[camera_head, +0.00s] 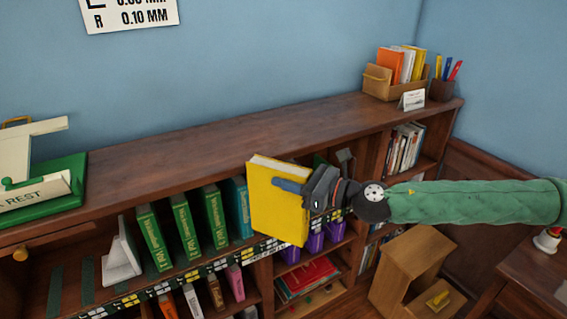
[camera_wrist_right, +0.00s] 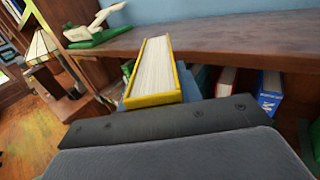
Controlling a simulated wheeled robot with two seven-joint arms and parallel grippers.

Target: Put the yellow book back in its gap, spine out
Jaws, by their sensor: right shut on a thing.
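The yellow book (camera_head: 275,212) is held upright and slightly tilted in front of the bookcase by my right gripper (camera_head: 292,187), whose arm comes in from the right. In the right wrist view the yellow book (camera_wrist_right: 155,72) shows its white page edges framed by yellow covers. The gap is not clearly visible; the book and gripper cover part of the upper shelf. A teal book (camera_head: 239,207) stands just left of the yellow book. My left gripper is out of view.
Purple items (camera_head: 313,243) and a red book (camera_head: 305,276) sit lower. A wooden step stool (camera_head: 412,262) stands at right. The bookcase top (camera_head: 220,127) is mostly clear.

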